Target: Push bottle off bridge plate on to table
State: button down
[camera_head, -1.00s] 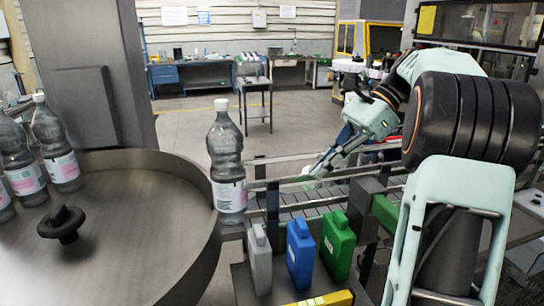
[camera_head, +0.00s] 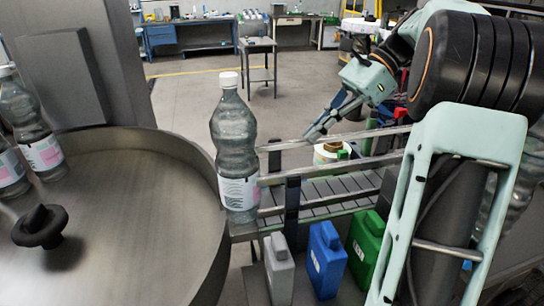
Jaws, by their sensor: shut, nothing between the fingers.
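The clear plastic bottle (camera_head: 236,150) with a white cap and a pink-and-white label stands upright in the head view. Its base is at the bridge plate (camera_head: 243,232), a small strip between the round table and the conveyor; the bottle partly hides the plate. The round grey metal table (camera_head: 125,235) fills the lower left, with a black knob (camera_head: 40,226) on top. My gripper (camera_head: 313,136) is shut and empty, to the right of the bottle over the conveyor side, clearly apart from the bottle.
More bottles (camera_head: 30,130) stand on the round table's far left. Metal guide rails (camera_head: 335,170) flank the conveyor (camera_head: 335,192). Grey (camera_head: 279,270), blue (camera_head: 325,260) and green (camera_head: 365,245) jugs stand in front. A pale reel (camera_head: 330,153) sits behind the rails.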

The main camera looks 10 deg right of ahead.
jog(key=a+f, duration=0.5)
jog(key=a, duration=0.4)
jog(key=shift+a+f, duration=0.1)
jog(key=a+p, duration=0.3)
jog(key=a, duration=1)
jog(key=shift+p, duration=0.35)
jog(key=shift+s+d, duration=0.1)
